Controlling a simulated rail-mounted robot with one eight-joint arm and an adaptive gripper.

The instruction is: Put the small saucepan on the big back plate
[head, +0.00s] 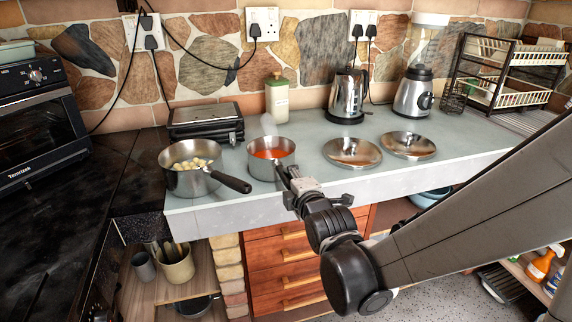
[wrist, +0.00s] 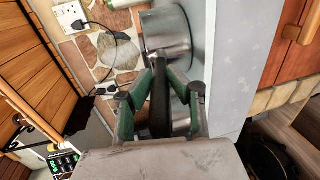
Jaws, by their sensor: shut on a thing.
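The small saucepan (head: 264,166) is a steel pan with red contents, on the pale worktop right of a larger steel pan. My gripper (head: 291,178) is at its front right side. In the wrist view, my green-sided gripper (wrist: 159,82) is shut on the dark handle (wrist: 159,108), and the pan's steel wall (wrist: 168,35) shows beyond it. Whether the pan rests on the worktop or is slightly raised is hard to tell. I cannot clearly make out a big back plate. Two round, shiny, knobbed discs like lids (head: 352,152) (head: 408,145) lie to the right.
The larger pan (head: 186,183) with pale lumps stands close left, its black handle pointing toward the small pan. Behind are a black grill (head: 205,122), a cream bottle (head: 277,101), a kettle (head: 347,97) and a blender (head: 414,96). The worktop (head: 312,129) has bare room behind the small pan.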

